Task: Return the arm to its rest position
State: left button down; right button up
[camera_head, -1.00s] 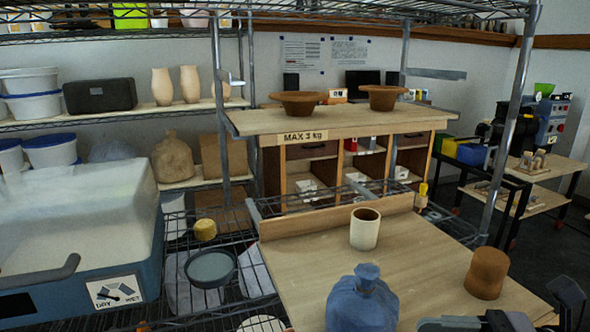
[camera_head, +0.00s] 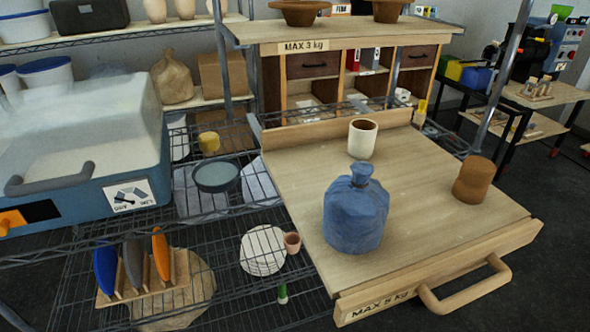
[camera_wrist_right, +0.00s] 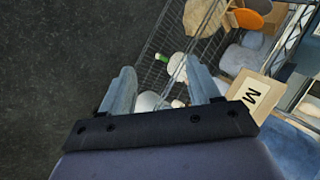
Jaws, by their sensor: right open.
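My right gripper (camera_wrist_right: 158,92) shows only in the right wrist view. Its two fingers are apart with nothing between them, and the dark floor and wire shelf lie beyond. The head view shows neither gripper. A wooden board (camera_head: 420,200) marked MAX 5 kg, with a handle at its front, carries a blue wrapped jar (camera_head: 355,215), a cream cup (camera_head: 362,139) with a brown inside and a brown cylinder (camera_head: 473,180). All three stand upright and apart from each other.
Left of the board, a wire rack holds a grey bowl (camera_head: 215,176), a yellow piece (camera_head: 209,143), a white plate (camera_head: 263,250) and a wooden rack (camera_head: 140,285) with coloured discs. A raised shelf (camera_head: 330,29) spans behind.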

jog(key=s+d+f+n+h, duration=0.3)
jog(key=s+d+n+h, duration=0.2)
jog(key=d+n+h, duration=0.1)
jog(key=w+a+f+t+y+p, duration=0.1)
jog(key=w+a+f+t+p, duration=0.1)
jog(key=w+f+t, duration=0.4)
jog(key=shift+a+f+n+t+y, duration=0.3)
jog(key=shift+f+n, duration=0.1)
jog(key=shift+f, duration=0.15)
dwell(0.7)
